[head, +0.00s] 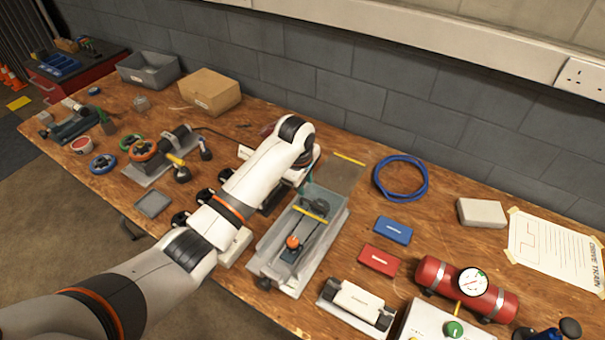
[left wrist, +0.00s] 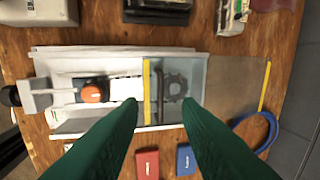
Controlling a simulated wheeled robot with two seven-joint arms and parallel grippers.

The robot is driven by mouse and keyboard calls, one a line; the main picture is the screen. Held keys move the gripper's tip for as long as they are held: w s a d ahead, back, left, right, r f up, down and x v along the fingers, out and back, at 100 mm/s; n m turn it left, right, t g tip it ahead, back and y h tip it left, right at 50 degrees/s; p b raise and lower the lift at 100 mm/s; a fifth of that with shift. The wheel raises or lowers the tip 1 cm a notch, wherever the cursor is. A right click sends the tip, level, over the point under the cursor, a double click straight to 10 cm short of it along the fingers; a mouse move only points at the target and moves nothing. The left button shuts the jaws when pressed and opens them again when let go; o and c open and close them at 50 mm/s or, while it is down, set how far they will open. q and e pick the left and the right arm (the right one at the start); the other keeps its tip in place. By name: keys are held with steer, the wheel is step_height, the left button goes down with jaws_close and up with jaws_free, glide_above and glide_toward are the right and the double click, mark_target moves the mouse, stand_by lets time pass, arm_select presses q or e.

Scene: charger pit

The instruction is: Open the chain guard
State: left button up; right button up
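A long grey tray (head: 262,261) stands on the bench; it also shows in the left wrist view (left wrist: 110,50). A see-through panel with a yellow edge strip (head: 311,215), which looks like the chain guard, covers the tray's far half. Dark sprocket-like parts (left wrist: 172,85) show through this panel (left wrist: 190,66). An orange knob (head: 292,242) on a dark block sits in the uncovered near half. My left gripper (left wrist: 160,103) is open and empty, its green fingers over the panel, either side of the sprocket area. Contact cannot be told. My right gripper is not in view.
A grey plate (left wrist: 235,85) with a yellow strip lies beyond the tray. A blue cable coil (head: 401,178), a blue box (head: 393,230) and a red box (head: 379,260) lie to the right. A red cylinder with a gauge (head: 447,286) is farther right. A block wall backs the bench.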

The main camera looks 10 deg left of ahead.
arm_select(q)
steer(key=shift+s+a+r, duration=0.1)
steer(key=shift+s+r, duration=0.1)
steer(key=shift+r, duration=0.85)
steer(key=shift+s+a+r, duration=0.1)
steer(key=shift+s+r, duration=0.1)
steer(key=shift+r, duration=0.8)
